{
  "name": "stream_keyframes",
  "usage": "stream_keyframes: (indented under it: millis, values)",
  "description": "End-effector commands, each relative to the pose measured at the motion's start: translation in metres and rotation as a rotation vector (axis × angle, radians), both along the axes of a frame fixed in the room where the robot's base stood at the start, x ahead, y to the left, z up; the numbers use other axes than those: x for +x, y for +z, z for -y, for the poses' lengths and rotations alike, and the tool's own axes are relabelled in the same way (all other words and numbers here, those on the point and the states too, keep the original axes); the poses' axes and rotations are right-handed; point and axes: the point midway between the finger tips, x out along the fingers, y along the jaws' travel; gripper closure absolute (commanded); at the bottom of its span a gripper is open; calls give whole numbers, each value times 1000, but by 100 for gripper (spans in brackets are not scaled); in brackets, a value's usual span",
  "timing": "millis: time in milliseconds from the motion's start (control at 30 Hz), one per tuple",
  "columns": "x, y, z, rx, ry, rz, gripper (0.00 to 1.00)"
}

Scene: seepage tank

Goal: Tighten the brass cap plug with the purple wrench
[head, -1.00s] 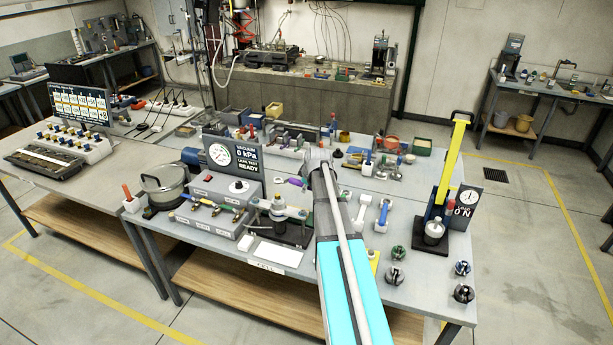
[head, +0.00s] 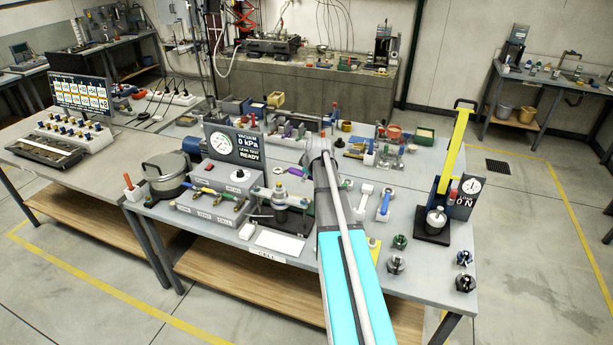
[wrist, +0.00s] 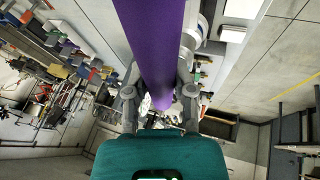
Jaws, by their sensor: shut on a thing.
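The purple wrench (wrist: 154,45) fills the upper middle of the wrist view, seen very close along its handle. My gripper (wrist: 159,95) is shut on it, one finger on each side of the handle. In the head view my arm hides the gripper and most of the wrench. A small clamped cell (head: 281,200) on a dark base stands left of my arm, above the CELL label. I cannot make out the brass cap plug for certain in either view.
White-handled tools (head: 385,204), dark knobs (head: 395,264) and a yellow-levered press (head: 452,160) are to the right.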

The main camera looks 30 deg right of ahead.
Motion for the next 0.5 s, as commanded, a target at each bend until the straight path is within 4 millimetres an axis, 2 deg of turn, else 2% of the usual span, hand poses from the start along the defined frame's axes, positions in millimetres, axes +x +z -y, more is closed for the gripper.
stream_keyframes:
  millis: [33,200,500]
  values:
    - [0,-8,0,0,0,0,100]
    - [0,-22,0,0,0,0,100]
    - [0,-39,1,0,-1,1,100]
